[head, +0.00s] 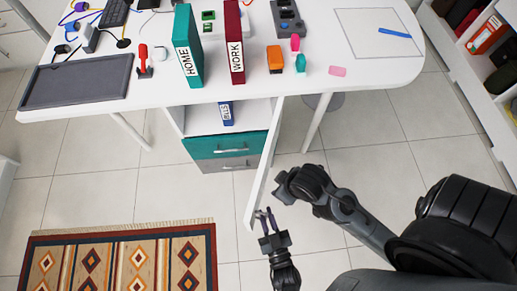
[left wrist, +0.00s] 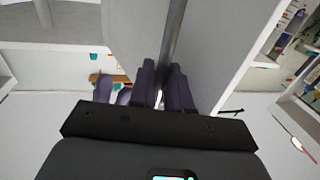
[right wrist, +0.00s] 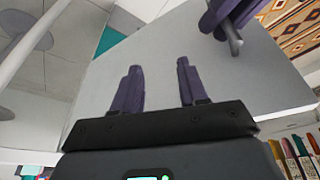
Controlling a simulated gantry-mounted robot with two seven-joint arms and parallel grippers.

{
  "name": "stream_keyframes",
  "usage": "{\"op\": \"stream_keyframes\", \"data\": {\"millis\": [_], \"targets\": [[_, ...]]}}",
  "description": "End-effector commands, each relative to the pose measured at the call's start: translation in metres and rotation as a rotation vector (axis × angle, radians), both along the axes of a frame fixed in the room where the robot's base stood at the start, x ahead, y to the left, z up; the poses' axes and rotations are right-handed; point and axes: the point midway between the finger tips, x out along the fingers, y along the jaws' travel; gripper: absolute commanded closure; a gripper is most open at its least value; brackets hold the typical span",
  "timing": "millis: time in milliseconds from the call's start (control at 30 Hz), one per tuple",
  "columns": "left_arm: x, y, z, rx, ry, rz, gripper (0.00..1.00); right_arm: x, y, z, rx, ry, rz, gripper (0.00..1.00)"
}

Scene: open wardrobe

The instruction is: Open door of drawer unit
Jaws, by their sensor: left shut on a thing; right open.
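The drawer unit (head: 173,118) stands under the desk, with teal and grey drawers (head: 228,145). Its white door (head: 263,170) stands open toward me, seen nearly edge-on in the head view. My left gripper (head: 265,213) is at the door's near end. In the left wrist view its fingers (left wrist: 163,85) are shut on a long grey bar handle (left wrist: 173,35). The right wrist view shows the left fingers on the handle (right wrist: 234,43) beside the door panel (right wrist: 180,45). My right gripper (right wrist: 157,85) is open and empty, facing that panel. Its fingers are not clear in the head view.
A blue binder (head: 227,113) stands in the open compartment above the drawers. The desk top (head: 270,90) carries binders, a dark tray and small items. A patterned rug (head: 125,260) lies at the lower left. Shelves (head: 470,60) stand at right. Tiled floor is clear left of the door.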

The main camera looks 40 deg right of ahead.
Motion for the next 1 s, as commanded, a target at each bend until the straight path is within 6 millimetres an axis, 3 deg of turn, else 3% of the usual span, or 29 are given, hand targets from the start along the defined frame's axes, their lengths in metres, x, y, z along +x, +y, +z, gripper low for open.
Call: {"op": "stream_keyframes", "data": {"millis": [367, 400, 467, 800, 1000], "targets": [[-0.002, -0.002, -0.003, 0.003, 0.008, -0.005, 1.0, 0.0, 0.0, 0.0, 0.0, 0.0, 0.001, 0.57], [-0.002, -0.002, -0.003, 0.003, 0.008, -0.005, 0.79, 0.0, 0.0, 0.0, 0.0, 0.0, 0.001, 0.57], [-0.001, -0.001, -0.003, 0.002, 0.007, -0.004, 0.69, 0.0, 0.0, 0.0, 0.0, 0.0, 0.001, 0.57], [-0.003, 0.0, -0.001, 0.002, 0.004, -0.002, 0.69, 0.001, -0.001, 0.0, -0.004, -0.002, 0.003, 0.57], [-0.02, 0.008, -0.001, 0.001, 0.005, -0.003, 0.69, 0.001, -0.001, 0.004, -0.004, -0.002, 0.003, 0.57]]}}
